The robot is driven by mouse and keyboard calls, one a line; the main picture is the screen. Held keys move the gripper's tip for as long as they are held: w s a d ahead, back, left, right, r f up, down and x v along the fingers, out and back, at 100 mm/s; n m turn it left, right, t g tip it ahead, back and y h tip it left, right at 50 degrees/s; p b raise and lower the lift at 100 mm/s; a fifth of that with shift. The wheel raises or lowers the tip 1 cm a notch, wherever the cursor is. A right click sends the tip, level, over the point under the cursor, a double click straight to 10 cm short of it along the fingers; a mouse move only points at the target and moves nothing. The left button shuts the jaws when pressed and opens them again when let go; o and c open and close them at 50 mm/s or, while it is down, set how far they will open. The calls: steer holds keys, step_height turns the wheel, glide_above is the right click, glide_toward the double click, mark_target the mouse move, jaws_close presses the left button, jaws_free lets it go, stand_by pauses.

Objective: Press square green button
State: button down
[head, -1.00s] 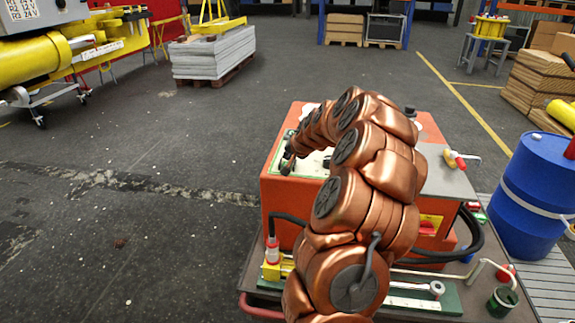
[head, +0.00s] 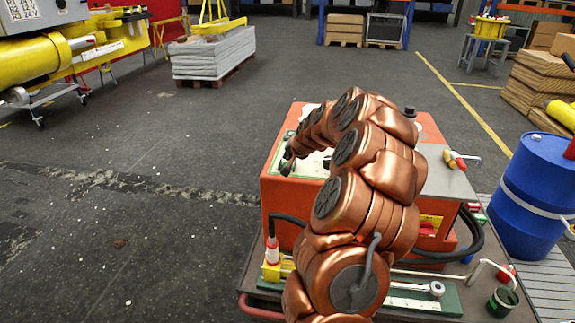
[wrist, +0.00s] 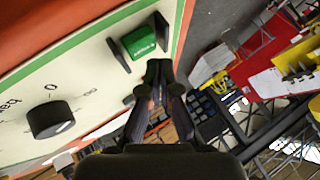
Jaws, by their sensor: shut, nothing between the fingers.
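The square green button (wrist: 139,43) sits on a white panel with a green border, in the upper middle of the wrist view, with lettering on its face and dark strips at its sides. My gripper (wrist: 159,66) is shut and empty, its fingertips together just below and right of the button in that picture. Whether the tips touch the button I cannot tell. In the head view my gripper (head: 287,165) is a small dark shape at the left edge of the orange machine (head: 284,200); my arm covers most of the panel and the button is hidden there.
A black knob (wrist: 52,119) with a printed scale is on the same panel. In the head view a blue drum (head: 535,195) stands right of the machine. A green tray (head: 450,300) with a tool lies in front. The floor at left is clear.

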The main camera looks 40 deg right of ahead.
steer(key=shift+f, duration=0.15)
steer(key=shift+f, duration=0.3)
steer(key=shift+f+b, duration=0.5)
stand_by(1.0)
steer(key=shift+r, duration=0.15)
steer(key=shift+r+p, duration=0.3)
steer(key=shift+r, duration=0.5)
steer(key=shift+r, duration=0.1)
steer(key=shift+r+p, duration=0.9)
steer(key=shift+r, duration=1.55)
